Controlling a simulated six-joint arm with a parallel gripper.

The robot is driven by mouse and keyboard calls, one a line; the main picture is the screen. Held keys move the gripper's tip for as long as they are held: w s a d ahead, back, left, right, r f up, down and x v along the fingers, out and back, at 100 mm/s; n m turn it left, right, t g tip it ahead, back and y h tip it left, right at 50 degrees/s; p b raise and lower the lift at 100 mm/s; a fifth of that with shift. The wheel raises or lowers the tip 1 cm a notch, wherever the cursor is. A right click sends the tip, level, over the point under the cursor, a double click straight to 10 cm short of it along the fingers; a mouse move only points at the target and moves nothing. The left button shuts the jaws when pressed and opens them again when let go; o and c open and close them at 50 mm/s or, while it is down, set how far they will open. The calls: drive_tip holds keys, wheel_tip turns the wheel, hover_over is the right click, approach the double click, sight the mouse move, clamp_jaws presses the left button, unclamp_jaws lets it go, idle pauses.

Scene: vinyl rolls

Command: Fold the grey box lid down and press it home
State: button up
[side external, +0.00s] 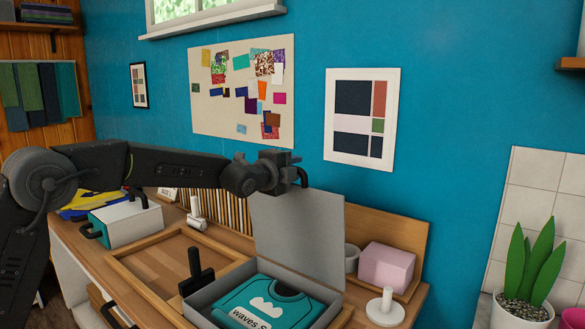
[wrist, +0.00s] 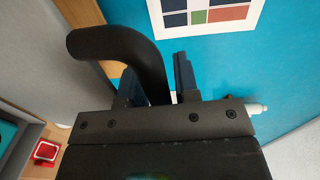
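The grey box (side external: 205,300) sits on the bench with its lid (side external: 298,235) standing up, hinged at the back and open. A folded teal shirt (side external: 265,302) with white print lies inside the box. A grey panel at the left of the wrist view (wrist: 35,60) looks like the lid. I cannot tell whether the gripper touches it.
A pink block (side external: 387,266) and a white spindle (side external: 385,308) stand right of the box. A wooden tray (side external: 150,262) and a black-handled tool (side external: 197,272) are to its left. A white box (side external: 125,222) stands farther left. The blue wall is behind.

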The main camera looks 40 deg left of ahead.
drive_tip(key=shift+c, duration=0.3)
clamp_jaws()
drive_tip(key=shift+s+t, duration=0.3)
drive_tip(key=shift+s, duration=0.55)
drive_tip(key=s+f+t, duration=0.2)
drive_tip(key=s+f, duration=0.6)
drive_tip(key=s, duration=0.4)
drive_tip(key=s+f+t, duration=0.3)
drive_tip(key=s+f, duration=0.6)
drive_tip(key=s, duration=0.3)
drive_tip(key=shift+f, duration=0.25)
drive_tip(key=shift+s, duration=0.1)
